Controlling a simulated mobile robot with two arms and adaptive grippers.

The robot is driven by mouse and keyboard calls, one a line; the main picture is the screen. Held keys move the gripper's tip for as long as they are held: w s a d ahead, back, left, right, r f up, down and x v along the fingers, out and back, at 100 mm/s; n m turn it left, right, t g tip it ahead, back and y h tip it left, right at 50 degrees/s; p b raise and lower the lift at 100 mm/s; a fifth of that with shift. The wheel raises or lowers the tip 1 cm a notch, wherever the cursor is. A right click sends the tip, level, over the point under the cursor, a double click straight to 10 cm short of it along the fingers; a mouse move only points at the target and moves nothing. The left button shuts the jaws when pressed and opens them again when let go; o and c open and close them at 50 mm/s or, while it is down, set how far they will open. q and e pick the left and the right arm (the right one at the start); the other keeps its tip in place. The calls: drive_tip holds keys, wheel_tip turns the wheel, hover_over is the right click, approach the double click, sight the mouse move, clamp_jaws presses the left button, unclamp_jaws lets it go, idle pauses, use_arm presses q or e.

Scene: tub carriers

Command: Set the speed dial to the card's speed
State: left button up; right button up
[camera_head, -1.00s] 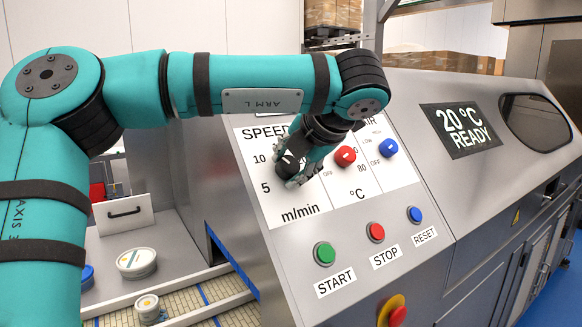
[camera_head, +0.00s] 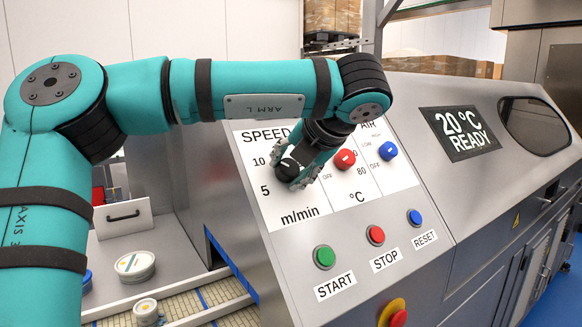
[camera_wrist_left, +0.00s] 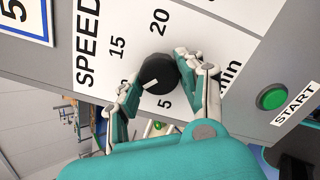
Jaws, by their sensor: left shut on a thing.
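The speed dial (camera_wrist_left: 158,73) is a round black knob with a white pointer line, in the left wrist view. The line points down-left in that picture, toward the gap between the 5 and the partly hidden 10. My left gripper (camera_wrist_left: 161,71) is shut on the dial, one finger on each side; in the head view the gripper (camera_head: 295,175) largely covers it. The speed scale (camera_head: 264,176) shows 10 and 5 there, and 15 and 20 in the wrist view. A blue-bordered card (camera_wrist_left: 27,20) at the wrist view's top left shows a 5; its left side is cut off.
Right of the dial are a red knob (camera_head: 345,159) and a blue knob (camera_head: 388,150). Below are the green start (camera_head: 324,256), red stop (camera_head: 375,235) and blue reset (camera_head: 414,217) buttons. The display (camera_head: 461,133) reads 20 °C READY. Tubs (camera_head: 136,266) stand at the lower left.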

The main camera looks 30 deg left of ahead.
use_arm(q)
drive_tip(key=o, duration=1)
drive_tip(key=shift+f, duration=0.25)
drive_tip(key=shift+o, duration=0.7)
drive_tip(key=shift+r, duration=0.1)
drive_tip(key=shift+r, duration=0.1)
